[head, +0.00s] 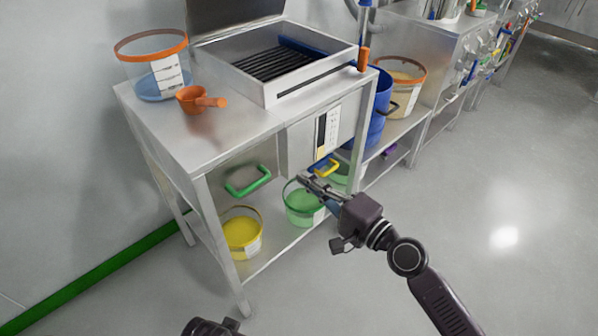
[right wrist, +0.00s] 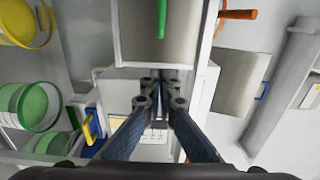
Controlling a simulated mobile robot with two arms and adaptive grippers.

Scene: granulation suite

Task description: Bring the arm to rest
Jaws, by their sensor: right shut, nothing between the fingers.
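My right arm reaches in from the lower right of the head view. Its right gripper (head: 303,178) is shut and empty, pointing up and left towards the front of the steel bench (head: 220,138). In the picture the fingertips lie just below the bench's front panel, near the green bucket (head: 303,207); whether they touch anything cannot be told. The right wrist view shows the two fingers of the right gripper (right wrist: 160,82) together at the tips with nothing between them. A dark part of me shows at the bottom edge of the head view; no left fingers show.
On the bench are a steel tray (head: 310,88), an orange-rimmed clear bucket (head: 150,70) and an orange scoop (head: 195,100). A yellow bucket (head: 241,232) stands on the lower shelf. A green handle (head: 248,181) is on the bench. The floor (head: 500,200) at right is clear.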

